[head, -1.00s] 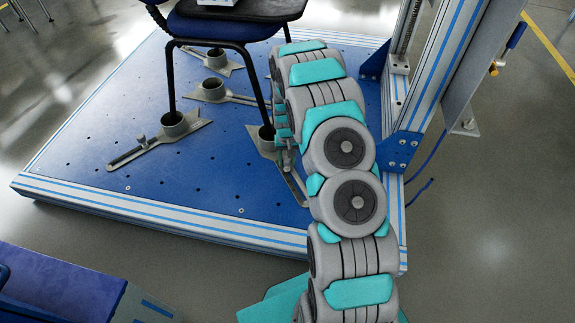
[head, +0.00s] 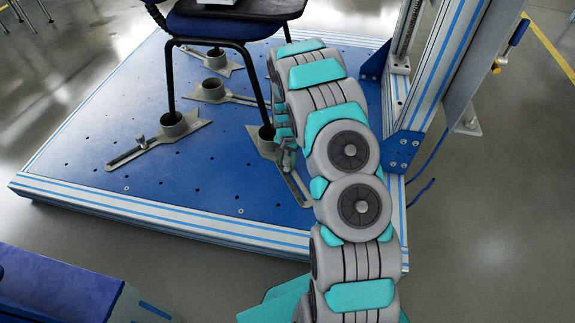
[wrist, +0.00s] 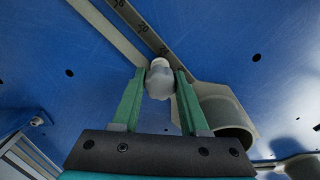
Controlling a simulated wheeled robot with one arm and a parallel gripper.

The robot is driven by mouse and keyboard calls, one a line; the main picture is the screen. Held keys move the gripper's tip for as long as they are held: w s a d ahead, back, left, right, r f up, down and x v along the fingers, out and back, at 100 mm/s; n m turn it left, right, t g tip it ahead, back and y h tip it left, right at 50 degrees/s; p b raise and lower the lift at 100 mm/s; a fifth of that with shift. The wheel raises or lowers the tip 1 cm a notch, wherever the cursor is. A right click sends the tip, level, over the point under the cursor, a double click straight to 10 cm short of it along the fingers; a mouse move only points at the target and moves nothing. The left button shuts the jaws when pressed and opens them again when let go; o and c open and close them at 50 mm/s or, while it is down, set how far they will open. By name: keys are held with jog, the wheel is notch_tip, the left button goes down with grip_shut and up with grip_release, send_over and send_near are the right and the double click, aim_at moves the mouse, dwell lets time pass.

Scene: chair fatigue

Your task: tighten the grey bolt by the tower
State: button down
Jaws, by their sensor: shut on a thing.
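The grey bolt (wrist: 160,84) is between the fingertips of my gripper (wrist: 160,74) in the wrist view. The two green fingers are shut on it, one on each side. The bolt stands by a slotted grey clamp plate with a round cup (wrist: 222,112), next to a marked scale strip. In the head view my gripper (head: 287,152) is low over the clamp (head: 262,142) nearest the tower (head: 440,70), partly hidden by my arm. The bolt cannot be made out clearly there.
A black chair leg (head: 256,85) stands in that clamp's cup. Several similar clamps lie on the blue perforated platform (head: 215,185) to the left, one with its own bolt (head: 141,141). The chair seat (head: 225,27) overhangs behind. The platform's front is clear.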

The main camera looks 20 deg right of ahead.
jog(key=shift+c, duration=2.2)
grip_release()
jog(key=n, duration=0.3)
jog(key=shift+p, duration=0.3)
jog(key=shift+n, duration=0.5)
jog(key=n, duration=0.4)
